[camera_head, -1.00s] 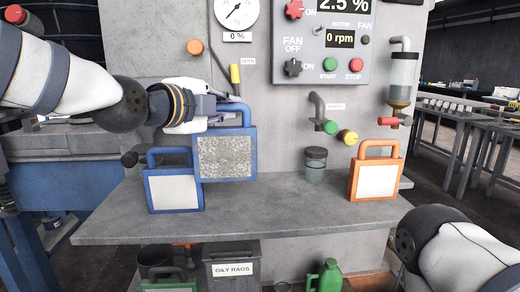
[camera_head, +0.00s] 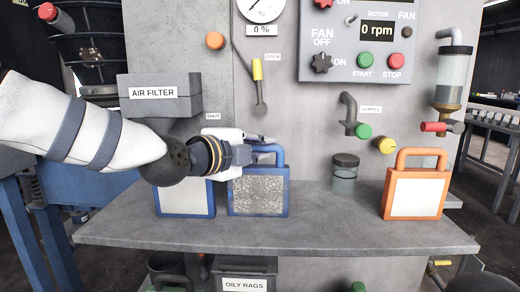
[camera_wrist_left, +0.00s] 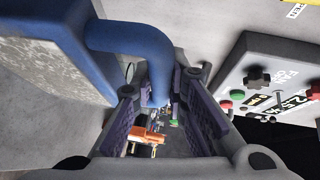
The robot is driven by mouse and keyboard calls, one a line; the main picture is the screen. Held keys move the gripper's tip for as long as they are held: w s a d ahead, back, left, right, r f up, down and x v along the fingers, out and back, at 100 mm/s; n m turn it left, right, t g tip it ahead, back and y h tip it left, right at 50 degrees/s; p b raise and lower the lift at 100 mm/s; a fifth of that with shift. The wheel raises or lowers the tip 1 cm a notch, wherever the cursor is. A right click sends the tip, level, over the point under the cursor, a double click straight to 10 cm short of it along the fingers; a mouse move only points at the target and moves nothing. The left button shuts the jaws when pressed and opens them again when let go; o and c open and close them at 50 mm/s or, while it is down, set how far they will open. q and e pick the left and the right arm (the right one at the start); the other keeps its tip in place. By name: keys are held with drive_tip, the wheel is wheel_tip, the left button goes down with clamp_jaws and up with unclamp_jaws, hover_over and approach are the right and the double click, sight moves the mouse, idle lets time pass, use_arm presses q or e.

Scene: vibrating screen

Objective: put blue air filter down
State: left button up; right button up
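The blue air filter with a grey, speckled mesh face (camera_head: 258,193) stands upright on the grey shelf (camera_head: 300,232), its base seeming to rest there. My left gripper (camera_head: 266,141) is at its blue handle. In the left wrist view the handle (camera_wrist_left: 130,42) runs down between the two fingers of my left gripper (camera_wrist_left: 165,110). The fingers are apart, with gaps beside the handle, so the gripper looks open around it. A second blue-framed filter with a white face (camera_head: 185,197) stands just left of it, partly hidden behind my arm. My right gripper is out of view.
An orange filter (camera_head: 416,194) stands at the shelf's right end. A lidded jar (camera_head: 345,172) stands between it and the blue filter. The air filter housing (camera_head: 158,97) is above my left forearm. The shelf's front strip is clear. An oily rags bin (camera_head: 245,272) is below.

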use_arm(q)
drive_tip(key=o, duration=0.4)
drive_tip(key=shift+s, duration=0.15)
drive_tip(key=shift+r, duration=0.15)
drive_tip(key=p+v, duration=0.2)
drive_tip(key=v, duration=1)
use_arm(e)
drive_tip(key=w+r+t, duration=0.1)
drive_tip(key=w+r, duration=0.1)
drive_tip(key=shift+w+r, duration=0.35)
